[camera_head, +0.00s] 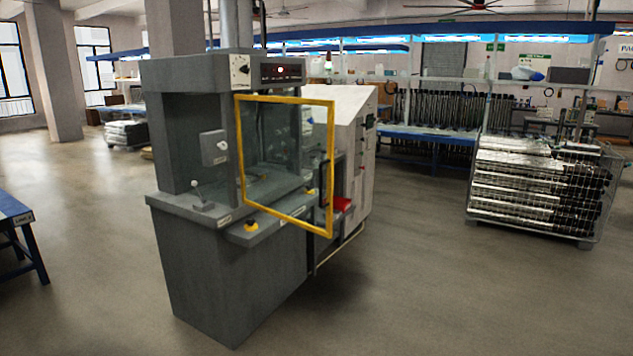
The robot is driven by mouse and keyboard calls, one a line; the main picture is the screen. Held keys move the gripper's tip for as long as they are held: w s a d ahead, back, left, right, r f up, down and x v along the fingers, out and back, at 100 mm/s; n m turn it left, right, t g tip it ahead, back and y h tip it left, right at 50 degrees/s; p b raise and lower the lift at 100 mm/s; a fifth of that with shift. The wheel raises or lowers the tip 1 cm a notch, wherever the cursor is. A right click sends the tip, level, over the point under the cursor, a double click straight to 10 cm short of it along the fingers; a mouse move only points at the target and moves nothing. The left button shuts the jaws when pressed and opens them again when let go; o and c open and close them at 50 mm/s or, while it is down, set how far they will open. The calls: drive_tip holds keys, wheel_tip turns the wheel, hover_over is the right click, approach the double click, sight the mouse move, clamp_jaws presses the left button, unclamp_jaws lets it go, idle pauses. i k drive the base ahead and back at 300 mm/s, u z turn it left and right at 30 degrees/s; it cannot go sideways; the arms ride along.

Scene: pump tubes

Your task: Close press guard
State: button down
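The press (190,140) is a grey machine standing left of centre. Its guard (285,99) is a clear panel in a yellow frame. The guard stands swung open, attached along its left edge near the press's front corner, with its right edge out toward me. A dark vertical handle (327,182) sits on the guard's free right side. Through the panel I see the press opening and worktop. My gripper is not in view.
A lever (200,200) and yellow-ringed buttons sit on the press's ledge. A light-coloured machine (350,130) stands close behind the guard. A wire crate of metal tubes (540,185) is at right. A blue table (12,207) is at the left edge. The front-right floor is clear.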

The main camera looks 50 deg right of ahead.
sight(327, 233)
drive_tip(key=z, duration=0.2)
drive_tip(key=i, duration=0.95)
drive_tip(key=u, duration=0.25)
